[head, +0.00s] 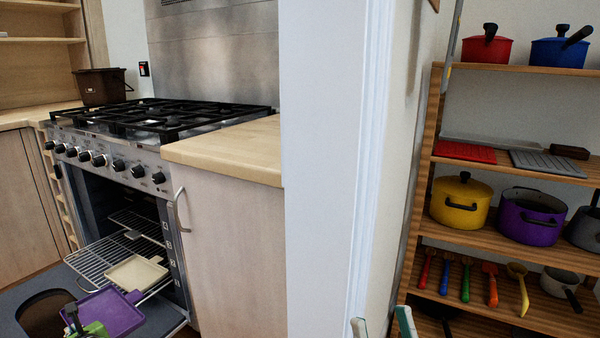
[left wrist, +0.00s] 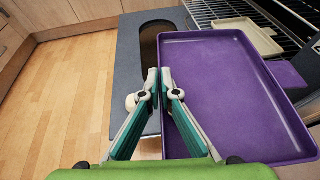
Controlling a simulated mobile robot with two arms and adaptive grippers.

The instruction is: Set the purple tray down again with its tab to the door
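The purple tray (head: 115,312) is low at the left of the head view, over the lowered oven door (head: 28,290). It fills the right half of the left wrist view (left wrist: 225,95). Its tab (head: 135,297) is on the edge opposite my gripper, at the right, near the rack; it also shows in the left wrist view (left wrist: 289,77). My left gripper (left wrist: 162,78) is shut on the tray's near rim. I cannot tell whether the tray touches anything below. My right gripper (head: 382,326) shows only its two fingertips, wide apart and empty.
A wire rack (head: 95,260) sticks out of the oven and bears a cream tray (head: 137,273). A cabinet (head: 228,235) stands right of the oven. At the right, past a white wall edge, shelves hold pots, trays and utensils. Bare floor (left wrist: 70,100) lies left in the wrist view.

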